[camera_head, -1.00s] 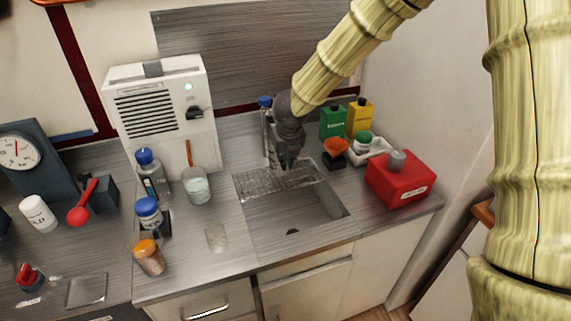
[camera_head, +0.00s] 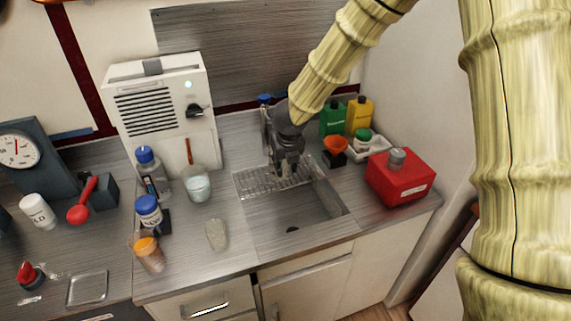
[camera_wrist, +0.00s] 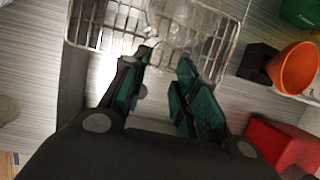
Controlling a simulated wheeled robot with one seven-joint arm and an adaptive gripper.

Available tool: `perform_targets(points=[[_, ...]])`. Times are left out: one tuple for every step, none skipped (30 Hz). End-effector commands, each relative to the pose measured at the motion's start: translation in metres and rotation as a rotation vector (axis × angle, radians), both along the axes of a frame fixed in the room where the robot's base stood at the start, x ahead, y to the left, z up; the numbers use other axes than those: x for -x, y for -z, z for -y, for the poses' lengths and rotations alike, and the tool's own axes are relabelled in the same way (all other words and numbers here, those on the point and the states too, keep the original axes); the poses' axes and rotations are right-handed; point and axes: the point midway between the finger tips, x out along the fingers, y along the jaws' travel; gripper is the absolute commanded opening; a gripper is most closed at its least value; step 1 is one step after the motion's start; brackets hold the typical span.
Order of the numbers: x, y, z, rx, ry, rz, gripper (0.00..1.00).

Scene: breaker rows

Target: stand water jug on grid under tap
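The wire grid (camera_head: 250,185) lies across the back of the sink, and its bars also show in the wrist view (camera_wrist: 92,30). A clear, see-through vessel (camera_wrist: 195,22), apparently the water jug, is over the grid at the top of the wrist view. Its outline is faint and its base is hard to make out. The tap (camera_head: 265,102) has a blue top and stands behind the grid, partly hidden by my wrist. My gripper (camera_head: 286,172) points down over the grid.
A red box (camera_head: 402,178) and an orange funnel (camera_head: 335,144) stand right of the sink. Green (camera_head: 333,118) and yellow (camera_head: 359,116) bottles are behind. A beaker (camera_head: 197,186) and several bottles stand left. The sink basin (camera_head: 290,212) is empty.

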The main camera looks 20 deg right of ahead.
Motion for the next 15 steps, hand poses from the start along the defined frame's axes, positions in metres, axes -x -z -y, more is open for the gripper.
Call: perform_targets(points=[[0.000, 0.000, 0.000, 0.000, 0.000, 0.000, 0.29], [0.000, -0.001, 0.000, 0.000, 0.000, 0.000, 0.29], [0.000, -0.002, 0.000, 0.000, 0.000, 0.000, 0.29], [0.000, -0.002, 0.000, 0.000, 0.000, 0.000, 0.29], [0.000, -0.004, 0.000, -0.001, 0.001, 0.001, 0.29], [0.001, -0.006, 0.000, -0.001, 0.001, 0.001, 0.29], [0.002, -0.009, -0.001, -0.001, 0.000, 0.002, 0.29], [0.003, -0.012, -0.001, -0.001, 0.000, 0.002, 0.29], [0.005, -0.017, -0.001, -0.002, 0.001, 0.002, 0.29], [0.006, -0.022, -0.001, -0.003, 0.001, 0.003, 0.29], [0.008, -0.027, -0.001, -0.003, 0.001, 0.003, 0.29], [0.011, -0.033, -0.002, -0.003, 0.002, 0.002, 0.29], [0.012, -0.038, -0.002, -0.003, 0.002, 0.003, 0.29], [0.014, -0.043, -0.003, -0.004, 0.001, 0.004, 0.29], [0.017, -0.049, -0.003, -0.003, 0.001, 0.003, 0.29]])
